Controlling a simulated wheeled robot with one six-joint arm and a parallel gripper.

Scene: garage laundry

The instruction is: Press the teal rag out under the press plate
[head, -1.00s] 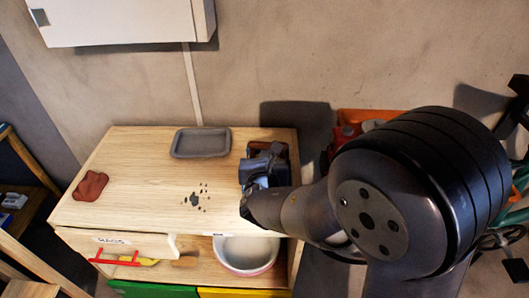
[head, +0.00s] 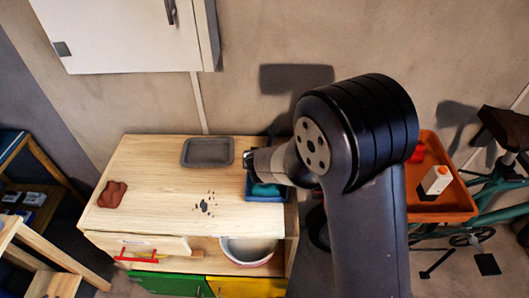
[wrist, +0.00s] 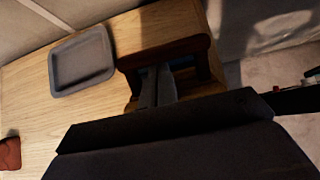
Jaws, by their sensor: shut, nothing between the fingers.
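The press stands at the right end of the wooden cabinet top. In the wrist view its dark reddish-brown frame (wrist: 165,50) spans across my shut, empty gripper (wrist: 157,85), whose fingers point into it. In the head view my gripper (head: 256,165) is over the press, and my arm covers most of it. A teal patch (head: 266,189), seemingly the teal rag, shows below my gripper on a blue base (head: 266,199). The press plate is hidden, so I cannot tell its height or whether it touches the rag.
A grey tray (head: 208,152) sits at the back of the cabinet top (head: 155,175). A red-brown rag (head: 112,194) lies at the left, with dark crumbs (head: 204,206) in the middle. A drawer (head: 150,247) stands partly open. A white bowl (head: 248,250) sits below. An orange tray (head: 440,203) is at the right.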

